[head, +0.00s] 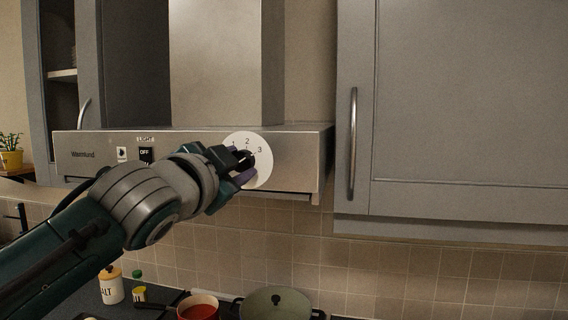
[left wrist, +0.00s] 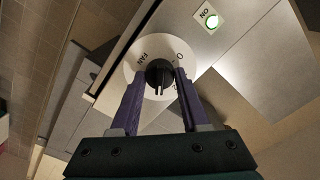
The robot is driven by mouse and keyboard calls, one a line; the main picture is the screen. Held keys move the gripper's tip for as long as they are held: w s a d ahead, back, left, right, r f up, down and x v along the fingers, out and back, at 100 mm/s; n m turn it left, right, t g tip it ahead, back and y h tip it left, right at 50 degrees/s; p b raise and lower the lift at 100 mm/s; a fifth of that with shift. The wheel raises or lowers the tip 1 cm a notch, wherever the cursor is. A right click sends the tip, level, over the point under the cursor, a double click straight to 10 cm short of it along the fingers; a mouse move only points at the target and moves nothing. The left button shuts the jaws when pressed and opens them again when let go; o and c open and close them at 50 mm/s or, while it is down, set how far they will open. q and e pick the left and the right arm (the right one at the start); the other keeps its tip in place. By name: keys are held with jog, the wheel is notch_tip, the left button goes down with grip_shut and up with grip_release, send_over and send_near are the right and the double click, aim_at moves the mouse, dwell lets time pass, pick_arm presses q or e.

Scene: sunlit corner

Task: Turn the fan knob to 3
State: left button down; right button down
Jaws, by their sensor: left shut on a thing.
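The fan knob (head: 246,159) is black and sits on a round white dial (head: 262,172) on the front of the steel range hood. The numbers 1, 2 and 3 show on the dial in the head view, with 3 to the right of the knob. My left gripper (head: 238,165) reaches the dial from the lower left and covers part of it. In the left wrist view its purple fingers (left wrist: 157,88) are shut on the knob (left wrist: 159,72), one on each side. I cannot tell exactly which number the knob points to.
A grey cupboard (head: 460,100) with a long handle is at the right. A green-lidded pot (head: 275,303), a red pot (head: 198,308) and a salt jar (head: 111,288) stand below.

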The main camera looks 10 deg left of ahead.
pick_arm(q)
jog(key=shift+c, duration=1.9)
grip_release()
jog(key=shift+s, duration=0.1)
jog(key=s+b, duration=0.3)
jog(key=s, duration=0.6)
jog(key=shift+s+a, duration=0.15)
jog(key=shift+s, duration=0.2)
